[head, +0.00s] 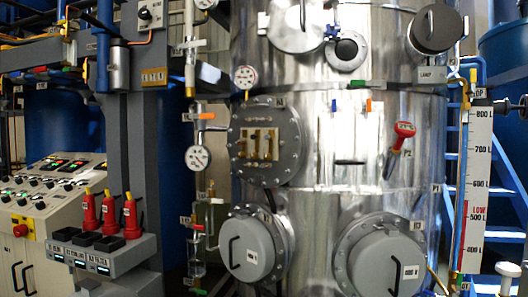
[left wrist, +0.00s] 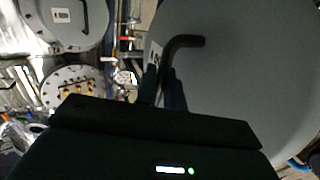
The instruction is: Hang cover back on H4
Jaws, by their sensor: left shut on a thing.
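In the left wrist view, which looks upside down, a large grey round cover (left wrist: 240,80) with a dark bent handle (left wrist: 180,55) fills the right side, close to the camera. My left gripper (left wrist: 162,95) is shut at this handle; its fingers are dark and partly lost in shadow. A small label on the cover is unreadable. This cover and both grippers are outside the head view. I cannot tell which place is H4.
A bolted flange with brass fittings (head: 262,148) sits on the column, beside a gauge (head: 198,158). A level scale (head: 476,190) stands at right.

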